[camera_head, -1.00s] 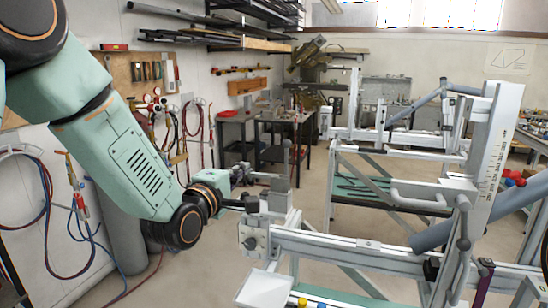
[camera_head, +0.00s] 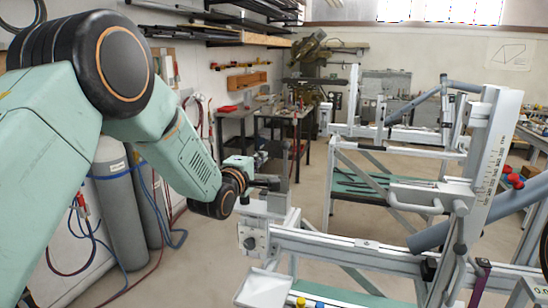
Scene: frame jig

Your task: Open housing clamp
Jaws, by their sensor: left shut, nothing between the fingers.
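My left arm comes in from the left, and its gripper (camera_head: 268,181) is at the upper part of a grey clamp-like fitting (camera_head: 252,238) on the near left end of the frame jig (camera_head: 340,249). The fitting has a block with a round knob on its front and upright grey parts above. I take this to be the housing clamp, but cannot tell its exact state. The gripper's fingers are small and dark against the upright parts. They are shut, with nothing held. Whether they touch the fitting is not clear. My right gripper is not in view.
A slanted white scale post (camera_head: 492,150) and a blue-grey tube (camera_head: 470,215) stand at the right. A white tray (camera_head: 265,287) is below the fitting. Grey gas cylinders (camera_head: 120,210) stand at the left wall. Workbenches (camera_head: 265,112) are behind, with open floor between.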

